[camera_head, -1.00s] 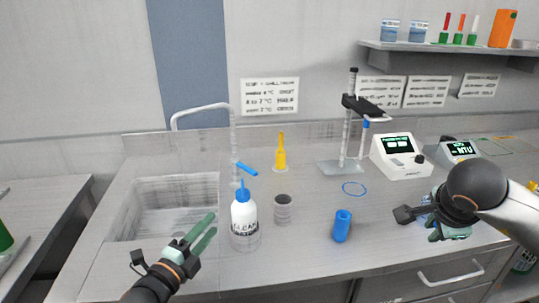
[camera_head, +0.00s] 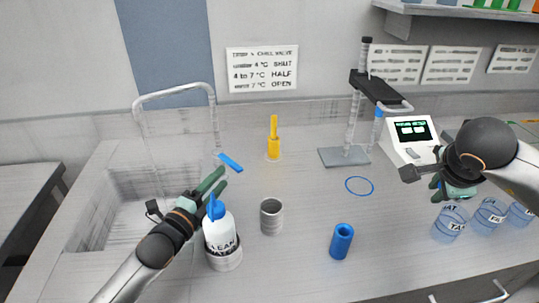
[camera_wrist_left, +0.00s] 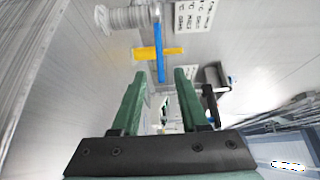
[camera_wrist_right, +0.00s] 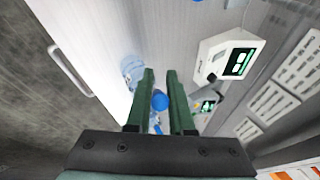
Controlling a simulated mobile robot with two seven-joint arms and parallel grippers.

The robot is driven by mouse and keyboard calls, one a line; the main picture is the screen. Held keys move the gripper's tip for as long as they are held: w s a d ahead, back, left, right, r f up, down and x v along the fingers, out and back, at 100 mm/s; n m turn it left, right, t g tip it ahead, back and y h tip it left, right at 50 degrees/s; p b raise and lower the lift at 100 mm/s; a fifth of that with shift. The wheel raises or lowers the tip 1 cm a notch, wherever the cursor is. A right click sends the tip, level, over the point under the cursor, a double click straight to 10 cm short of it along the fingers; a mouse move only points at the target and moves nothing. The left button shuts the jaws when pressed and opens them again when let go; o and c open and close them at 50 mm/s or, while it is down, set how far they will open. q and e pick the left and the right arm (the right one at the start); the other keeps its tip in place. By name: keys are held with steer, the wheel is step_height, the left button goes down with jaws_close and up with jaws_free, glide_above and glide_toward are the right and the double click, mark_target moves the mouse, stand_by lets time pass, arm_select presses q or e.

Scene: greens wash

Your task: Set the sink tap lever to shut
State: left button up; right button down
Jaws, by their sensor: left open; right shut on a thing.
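The sink tap has a grey arched spout (camera_head: 175,93) over the sink. Its blue lever (camera_head: 231,162) sticks out at the tap's base, pointing right and forward. The lever also shows in the left wrist view (camera_wrist_left: 161,55), just beyond my fingertips. My left gripper (camera_head: 220,178) is open and empty, close in front of the lever and apart from it in the left wrist view. My right gripper (camera_head: 437,188) is over the right side of the counter, shut on a small round blue thing (camera_wrist_right: 160,102). The held thing is mostly hidden.
A white wash bottle (camera_head: 219,234) in a holder stands beside my left forearm. A grey cup (camera_head: 271,216), a yellow bottle (camera_head: 273,148) and a blue cylinder (camera_head: 341,242) stand to the right. A wall sign (camera_head: 262,69) lists temperatures with shut, half and open. Labelled jars (camera_head: 450,223) stand below my right gripper.

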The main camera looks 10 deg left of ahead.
mark_target(235, 163)
arm_select(q)
steer(key=x, duration=1)
steer(key=shift+w, duration=0.1)
steer(key=shift+c, duration=0.3)
jaws_close()
stand_by(0.9)
